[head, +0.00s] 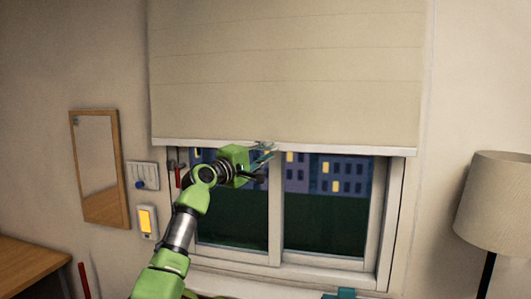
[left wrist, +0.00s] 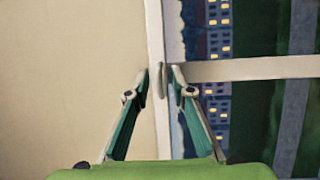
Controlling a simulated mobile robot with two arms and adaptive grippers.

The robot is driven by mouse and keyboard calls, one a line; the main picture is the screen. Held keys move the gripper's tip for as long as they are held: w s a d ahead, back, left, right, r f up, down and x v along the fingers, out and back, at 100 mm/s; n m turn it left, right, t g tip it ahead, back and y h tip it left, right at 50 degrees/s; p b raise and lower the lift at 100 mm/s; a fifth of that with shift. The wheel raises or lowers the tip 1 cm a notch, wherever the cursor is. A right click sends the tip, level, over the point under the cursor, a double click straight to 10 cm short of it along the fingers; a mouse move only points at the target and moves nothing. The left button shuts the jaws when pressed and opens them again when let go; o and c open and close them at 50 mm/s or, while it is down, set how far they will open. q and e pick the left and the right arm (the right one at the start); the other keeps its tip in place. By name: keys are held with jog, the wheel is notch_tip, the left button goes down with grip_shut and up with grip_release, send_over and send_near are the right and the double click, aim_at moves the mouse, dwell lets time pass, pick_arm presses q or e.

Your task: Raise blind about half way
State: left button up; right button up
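The cream blind (head: 290,70) hangs over the upper part of the window, and its top is out of view. Its pale bottom rail (head: 340,149) is nearly level, with bare glass below. In the left wrist view the blind (left wrist: 70,70) fills the left side, and the rail (left wrist: 155,35) runs up the picture. My left gripper (head: 268,153) is at the middle of the rail. My right gripper is not in view.
The window frame (head: 275,225) has a middle upright. A mirror (head: 98,165), a switch plate (head: 142,175) and a lit orange switch (head: 147,221) are on the left wall. A desk (head: 30,265) stands lower left, and a lamp (head: 495,205) stands at right.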

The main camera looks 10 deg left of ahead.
pick_arm(q)
jog(key=shift+a, duration=0.1)
jog(key=v, duration=1.2)
jog(key=shift+f, duration=0.1)
